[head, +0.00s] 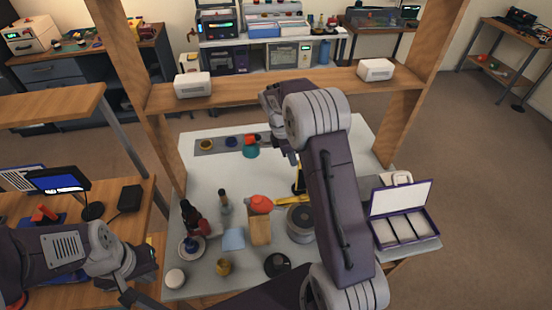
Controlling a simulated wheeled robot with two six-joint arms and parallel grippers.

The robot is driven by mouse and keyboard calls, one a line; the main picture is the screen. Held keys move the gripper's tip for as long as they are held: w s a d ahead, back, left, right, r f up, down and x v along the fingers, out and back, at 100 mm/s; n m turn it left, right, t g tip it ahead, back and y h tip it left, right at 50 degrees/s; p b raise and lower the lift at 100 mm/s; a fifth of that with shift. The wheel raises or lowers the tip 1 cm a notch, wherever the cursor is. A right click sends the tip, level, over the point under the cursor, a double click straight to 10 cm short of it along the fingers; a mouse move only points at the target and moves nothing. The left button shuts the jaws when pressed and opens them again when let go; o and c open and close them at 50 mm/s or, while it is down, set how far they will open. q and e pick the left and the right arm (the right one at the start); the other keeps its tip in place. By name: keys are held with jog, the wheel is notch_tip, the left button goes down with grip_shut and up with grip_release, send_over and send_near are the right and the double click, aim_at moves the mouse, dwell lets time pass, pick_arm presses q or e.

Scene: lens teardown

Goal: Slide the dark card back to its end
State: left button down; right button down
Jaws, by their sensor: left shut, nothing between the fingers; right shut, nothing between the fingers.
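I cannot make out the dark card for certain; my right arm covers part of the white table (350,140). A grey strip (220,150) lies at the table's back left with small round pieces on it, and a teal and red item (251,148) stands at its right end. My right gripper (292,157) is shut and empty, above the back middle of the table, right of the strip. My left gripper (132,296) is shut and empty, low at the left, off the table's front left corner.
An open compartment box (405,232) stands right. A wooden frame (240,93) spans the back.

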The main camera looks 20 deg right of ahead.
jog(key=d, duration=0.2)
jog(key=s+d+p, duration=0.1)
jog(key=d, duration=0.2)
jog(key=s+d, duration=0.1)
jog(key=d, duration=0.1)
jog(key=shift+d+p, duration=0.3)
jog(key=shift+p, duration=0.05)
jog(key=shift+d, duration=0.1)
jog(key=p+v, duration=0.9)
jog(key=v, duration=0.1)
jog(key=shift+p, duration=0.3)
jog(key=shift+w, duration=0.1)
